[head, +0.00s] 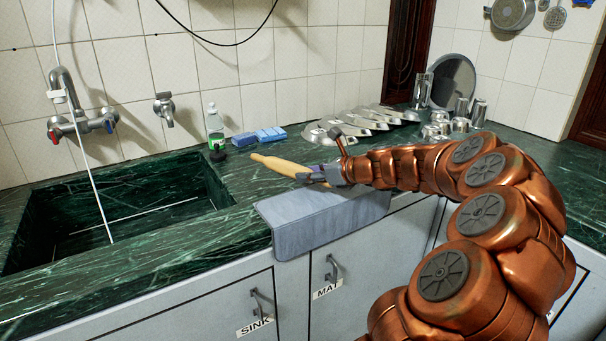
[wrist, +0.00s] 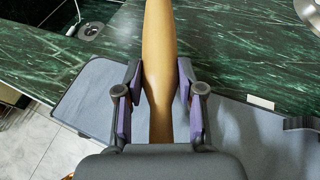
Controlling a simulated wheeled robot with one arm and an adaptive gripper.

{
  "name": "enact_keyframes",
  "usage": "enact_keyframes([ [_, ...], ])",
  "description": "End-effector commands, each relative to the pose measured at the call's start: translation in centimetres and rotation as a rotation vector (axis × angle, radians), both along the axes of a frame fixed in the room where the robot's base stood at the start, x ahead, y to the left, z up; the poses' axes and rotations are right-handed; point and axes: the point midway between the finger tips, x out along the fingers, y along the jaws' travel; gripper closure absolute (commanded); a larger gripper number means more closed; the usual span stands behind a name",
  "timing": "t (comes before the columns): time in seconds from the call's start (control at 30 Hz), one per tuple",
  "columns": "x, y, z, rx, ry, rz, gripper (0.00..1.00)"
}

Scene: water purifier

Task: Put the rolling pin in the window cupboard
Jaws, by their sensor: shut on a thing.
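The rolling pin (head: 275,164) is light wood and shows in the head view above the counter, pointing left from my gripper (head: 318,174). In the wrist view the rolling pin (wrist: 158,50) runs up the middle of the picture. My gripper (wrist: 158,95) has its purple-padded fingers on both sides of the pin's narrowing part and is shut on it. The pin is over the grey mat that hangs over the counter edge. I cannot tell the exact gap between pin and counter. No cupboard labelled window is readable in these views.
The grey mat (head: 320,222) drapes over the front edge. Cupboard doors below are labelled SINK (head: 254,326) and MAT (head: 327,289); both look shut. A sink (head: 100,225) is at left. A soap bottle (head: 215,128), blue sponges (head: 258,136), steel plates (head: 365,120) and cups (head: 460,115) stand behind.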

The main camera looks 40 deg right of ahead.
Motion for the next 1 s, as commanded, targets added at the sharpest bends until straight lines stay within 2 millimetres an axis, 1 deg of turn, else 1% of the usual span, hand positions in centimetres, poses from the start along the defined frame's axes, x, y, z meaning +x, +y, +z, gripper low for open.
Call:
enact_keyframes([
  [0.03,0.9,-0.2,-0.3,-0.001,0.002,0.004,1.0],
  [0.2,3.5,-1.4,-0.6,-0.003,0.002,0.001,1.0],
  [0.4,6.2,-2.6,-0.8,-0.003,0.001,0.0,1.0],
  [0.5,7.2,-3.1,-0.9,-0.002,0.002,-0.001,1.0],
  [0.63,7.9,-3.4,-0.8,-0.002,-0.001,0.0,1.0],
  [0.77,8.1,-3.4,-1.1,-0.002,-0.001,0.001,1.0],
  [0.87,8.1,-3.4,-2.1,0.0,0.0,0.0,1.0],
  [1.0,8.1,-3.5,-3.9,0.001,0.0,-0.001,1.0],
])
